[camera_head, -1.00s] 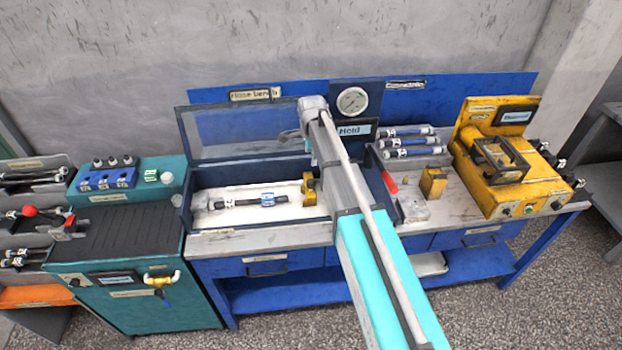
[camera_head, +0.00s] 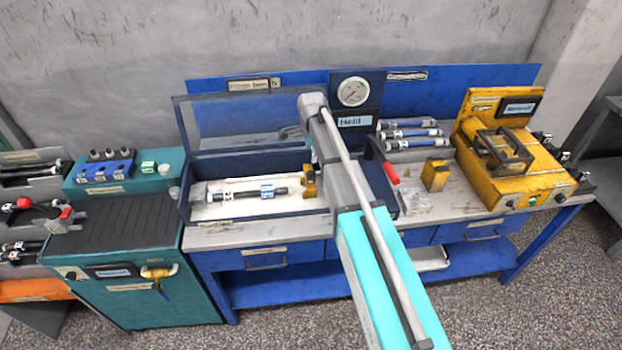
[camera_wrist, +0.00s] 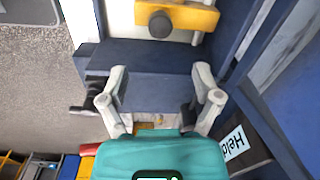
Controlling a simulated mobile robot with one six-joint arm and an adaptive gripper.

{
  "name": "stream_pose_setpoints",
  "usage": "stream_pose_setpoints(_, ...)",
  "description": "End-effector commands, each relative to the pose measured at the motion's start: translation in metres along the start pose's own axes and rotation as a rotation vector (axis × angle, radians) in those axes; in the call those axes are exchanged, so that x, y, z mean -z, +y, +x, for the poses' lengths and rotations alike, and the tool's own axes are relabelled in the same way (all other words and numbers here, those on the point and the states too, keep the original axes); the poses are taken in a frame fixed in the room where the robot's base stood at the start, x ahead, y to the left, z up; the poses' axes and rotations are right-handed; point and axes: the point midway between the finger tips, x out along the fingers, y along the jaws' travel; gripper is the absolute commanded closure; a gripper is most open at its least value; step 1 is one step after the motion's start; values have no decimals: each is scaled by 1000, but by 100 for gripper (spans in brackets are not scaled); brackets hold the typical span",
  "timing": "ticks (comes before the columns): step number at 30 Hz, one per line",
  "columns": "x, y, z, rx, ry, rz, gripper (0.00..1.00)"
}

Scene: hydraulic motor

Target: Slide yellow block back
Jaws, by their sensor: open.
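The yellow block (camera_head: 310,181) stands at the right end of the pale tray bed in the head view, partly hidden by my arm. In the wrist view a yellow block with a dark round knob (camera_wrist: 190,16) lies across the pale bed at the top edge. My gripper (camera_wrist: 160,72) is open and empty, its two fingers spread over the dark blue end of the tray (camera_wrist: 150,56). A gap separates the fingertips from the block. In the head view my arm hides the gripper.
A hose (camera_head: 250,192) lies on the bed below a raised clear lid (camera_head: 240,125). A red-handled lever (camera_head: 390,173) and another yellow block (camera_head: 436,175) are to the right, beside a yellow machine (camera_head: 510,170). A gauge panel (camera_head: 354,92) stands behind.

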Motion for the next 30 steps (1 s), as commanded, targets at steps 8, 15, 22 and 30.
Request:
stream_pose_setpoints(8, 0, 0, 26, 0, 0, 1, 18)
stream_pose_setpoints(15, 0, 0, 45, 0, 0, 0, 18)
stream_pose_setpoints(22, 0, 0, 62, 0, 0, 0, 18)
stream_pose_setpoints(30, 0, 0, 83, 0, 0, 0, 18)
